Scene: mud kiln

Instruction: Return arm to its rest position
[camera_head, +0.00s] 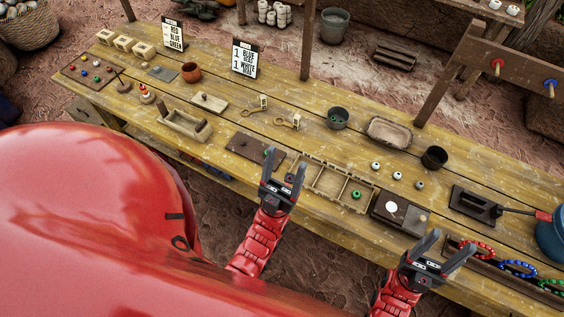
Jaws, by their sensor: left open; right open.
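My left gripper (285,172) is open and empty, with its fingers pointing up at the near edge of the wooden table (290,95). It stands between a dark flat board (250,146) and a divided wooden tray (330,184). My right gripper (446,246) is open and empty near the table's front edge. It is in front of a dark board with a white disc (392,207) and left of a rack with red beads (477,248). Neither gripper holds anything. My red body covers the lower left of the view.
A green bead (356,194) sits in the divided tray. Several small beads (397,175) lie beside a dark cup (434,158). Two signs (245,58) stand at the back. A post rack (500,70) is at the upper right. The ground before the table is open.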

